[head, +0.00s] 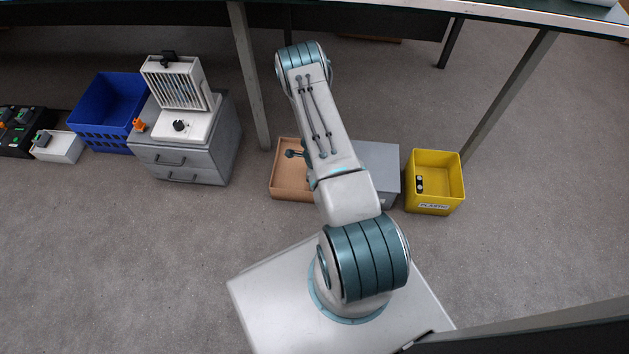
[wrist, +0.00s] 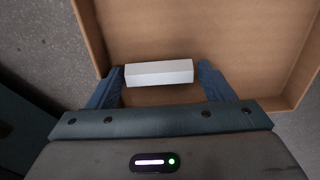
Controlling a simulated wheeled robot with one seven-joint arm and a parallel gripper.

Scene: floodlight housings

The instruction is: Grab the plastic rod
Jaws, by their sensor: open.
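A short white bar (wrist: 159,73), which looks like the plastic rod, shows in the wrist view, over the floor of an open brown cardboard box (wrist: 88,30). My gripper (wrist: 160,70) is open, with one blue finger near each end of the bar. The bar lies crosswise between the fingers, with a small gap at either end. I cannot tell how far the fingers are above the box floor. In the head view the cardboard box (head: 290,197) stands on the floor, partly covered by my arm. The bar cannot be seen there.
A grey box (head: 381,157) stands beside the cardboard box, and a yellow bin (head: 440,196) labelled PLASTIC, with a small dark item inside, is to its right. A grey drawer unit (head: 190,160) carrying a floodlight housing (head: 182,84) and a blue crate (head: 107,100) are left. Table legs (head: 248,75) stand behind.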

